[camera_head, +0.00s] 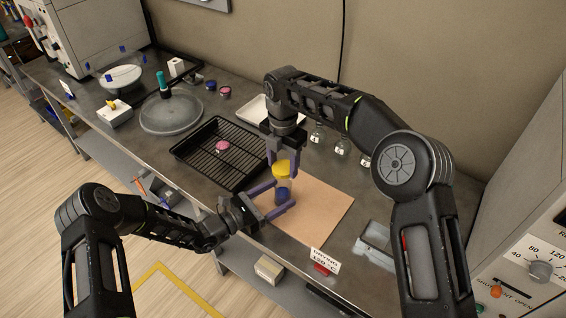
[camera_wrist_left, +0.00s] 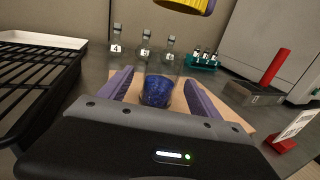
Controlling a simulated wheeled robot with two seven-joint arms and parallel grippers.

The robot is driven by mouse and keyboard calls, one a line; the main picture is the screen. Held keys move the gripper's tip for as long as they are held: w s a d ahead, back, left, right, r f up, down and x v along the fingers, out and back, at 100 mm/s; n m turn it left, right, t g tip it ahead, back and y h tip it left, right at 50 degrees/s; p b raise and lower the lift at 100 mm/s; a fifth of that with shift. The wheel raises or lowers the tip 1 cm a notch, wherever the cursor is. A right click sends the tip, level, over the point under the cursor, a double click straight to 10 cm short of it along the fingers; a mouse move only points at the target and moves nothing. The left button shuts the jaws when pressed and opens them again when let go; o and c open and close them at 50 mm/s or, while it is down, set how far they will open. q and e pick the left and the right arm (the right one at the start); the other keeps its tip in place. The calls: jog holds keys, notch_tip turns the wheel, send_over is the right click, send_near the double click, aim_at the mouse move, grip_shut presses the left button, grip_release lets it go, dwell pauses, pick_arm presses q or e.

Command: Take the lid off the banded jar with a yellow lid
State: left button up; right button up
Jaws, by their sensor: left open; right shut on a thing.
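The yellow lid (camera_head: 282,168) is in my right gripper (camera_head: 282,160), which points down and is shut on it. The lid also shows at the top of the left wrist view (camera_wrist_left: 192,4), raised and apart from the jar. The clear jar with blue contents (camera_head: 283,194) stands upright below it, with its top uncovered; it is also in the left wrist view (camera_wrist_left: 158,88). My left gripper (camera_head: 285,197) is open, with one finger on each side of the jar. Bands on the jar are hard to make out.
The jar stands on a tan mat (camera_head: 325,208). A black wire rack (camera_head: 195,150) with a pink-topped item (camera_head: 222,146) lies left of it. Numbered bottles (camera_head: 342,147) stand behind. A drying sign (camera_head: 323,260) is at the front edge, with a grey box (camera_head: 375,240) to its right.

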aim_at(283, 193)
pick_arm(q)
jog(key=b+v, duration=0.2)
jog(key=v, duration=0.9)
jog(key=shift+a+f+b, duration=0.1)
jog(key=shift+b, duration=0.2)
pick_arm(e)
notch_tip(283, 193, down, 3)
jog(key=shift+r, duration=0.15)
pick_arm(q)
jog(key=shift+s+a, duration=0.2)
